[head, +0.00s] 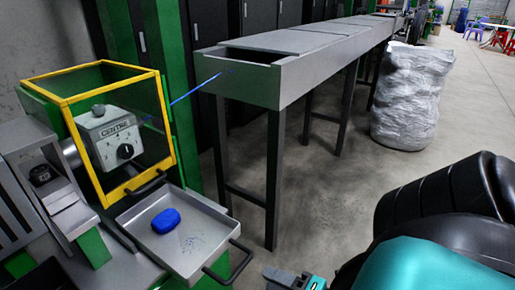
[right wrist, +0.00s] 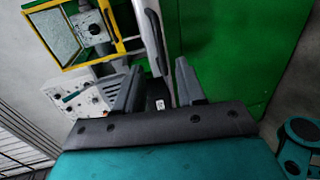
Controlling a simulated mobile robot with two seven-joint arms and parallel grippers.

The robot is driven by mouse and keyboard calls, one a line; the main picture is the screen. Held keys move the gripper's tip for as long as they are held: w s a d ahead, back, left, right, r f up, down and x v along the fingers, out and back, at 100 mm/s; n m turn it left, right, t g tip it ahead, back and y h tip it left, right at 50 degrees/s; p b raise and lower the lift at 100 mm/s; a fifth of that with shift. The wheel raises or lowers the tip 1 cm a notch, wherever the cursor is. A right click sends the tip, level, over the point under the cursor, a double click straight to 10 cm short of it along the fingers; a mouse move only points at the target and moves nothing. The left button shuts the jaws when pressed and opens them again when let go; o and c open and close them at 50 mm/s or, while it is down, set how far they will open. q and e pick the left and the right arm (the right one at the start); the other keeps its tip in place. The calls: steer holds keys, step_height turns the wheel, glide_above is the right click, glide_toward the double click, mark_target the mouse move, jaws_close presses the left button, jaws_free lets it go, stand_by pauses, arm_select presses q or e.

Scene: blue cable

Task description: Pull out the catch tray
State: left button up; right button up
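The catch tray (head: 205,250) is a shallow grey metal tray below and in front of the yellow-framed guard. A blue lump (head: 166,221) lies in it, with dark specks beside it. The tray's dark handle (head: 230,266) is on its near right side. My right gripper (head: 295,281) is partly cut off at the bottom edge, right of the handle and apart from it in the picture. In the right wrist view its two fingers (right wrist: 157,85) stand apart. A dark bar (right wrist: 154,42) shows beyond them; I cannot tell whether it is the tray handle. My left gripper is out of view.
The yellow-framed guard (head: 161,116) covers a grey dial box (head: 109,138). A blue cable (head: 195,89) runs to a long grey trough (head: 250,82) on dark legs. A white sack (head: 412,95) stands behind. The floor (head: 335,205) between is clear.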

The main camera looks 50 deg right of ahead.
steer(key=v, duration=0.5)
steer(key=shift+s+d+r, duration=0.1)
steer(key=shift+s, duration=0.2)
